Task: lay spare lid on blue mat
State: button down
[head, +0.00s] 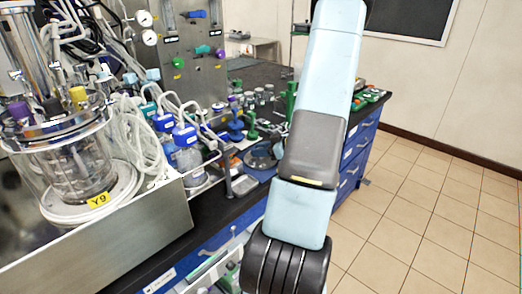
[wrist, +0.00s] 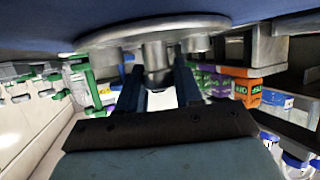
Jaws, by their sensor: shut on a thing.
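In the wrist view, my gripper (wrist: 158,72) has its two dark fingers on either side of a metal stub. The stub belongs to a round, shiny metal lid (wrist: 118,37), which I take to be the spare lid, and the fingers are shut on it. Another short metal fitting shows on the lid right of the fingers. A broad dark blue surface (wrist: 50,22) fills the top of the wrist view, close against the lid; I cannot tell whether it is the blue mat or whether they touch. The head view shows neither my gripper nor the lid.
In the head view, a glass vessel (head: 82,165) labelled Y9 stands in a steel tray (head: 135,235) at left. Blue-capped bottles (head: 185,135) and tubing crowd the dark bench. Tiled floor (head: 420,215) is clear at right. Coloured boxes (wrist: 248,90) show in the wrist view.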

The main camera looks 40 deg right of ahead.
jog(key=c, duration=0.8)
grip_release()
jog(key=shift+f, duration=0.1)
jog(key=shift+o, duration=0.2)
